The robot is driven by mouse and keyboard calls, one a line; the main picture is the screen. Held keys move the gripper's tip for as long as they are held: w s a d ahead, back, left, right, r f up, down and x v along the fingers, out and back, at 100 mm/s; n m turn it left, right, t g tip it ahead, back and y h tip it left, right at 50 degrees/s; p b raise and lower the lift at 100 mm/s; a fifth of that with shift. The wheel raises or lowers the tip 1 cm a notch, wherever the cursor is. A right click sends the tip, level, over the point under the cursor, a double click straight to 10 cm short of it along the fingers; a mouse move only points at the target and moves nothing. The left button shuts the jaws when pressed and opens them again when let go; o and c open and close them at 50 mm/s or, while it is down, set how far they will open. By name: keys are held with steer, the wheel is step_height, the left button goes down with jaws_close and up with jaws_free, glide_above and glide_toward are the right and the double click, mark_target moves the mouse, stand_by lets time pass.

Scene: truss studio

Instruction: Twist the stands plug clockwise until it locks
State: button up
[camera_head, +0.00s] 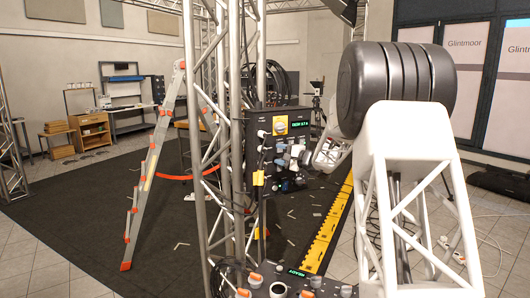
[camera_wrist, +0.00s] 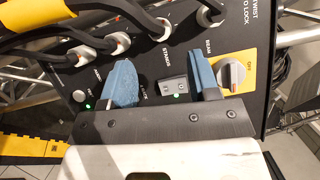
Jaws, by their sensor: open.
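The black power panel (camera_head: 258,165) is mounted on the truss, with my gripper (camera_head: 298,155) close to its front. In the wrist view my gripper (camera_wrist: 160,64) is open, its two blue fingertips apart and pointing at the panel. A row of plugs with thick black cables crosses the panel's upper part. The plug (camera_wrist: 160,27) above a small label that seems to read STANDS lies beyond the fingertips, not between them. A small grey metal block (camera_wrist: 173,86) shows between the fingers, apart from both. I cannot tell whether any plug is locked.
A yellow plate with a rotary knob (camera_wrist: 234,75) sits right of the right finger. Truss tubes (camera_head: 225,120) stand left of the panel. A ladder (camera_head: 155,165) leans farther left. A yellow-black cable ramp (camera_head: 322,240) crosses the floor.

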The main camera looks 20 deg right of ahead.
mark_target(266, 151)
steer(key=shift+w+a, duration=0.1)
steer(key=shift+x, duration=3.8)
steer(key=shift+c, duration=0.5)
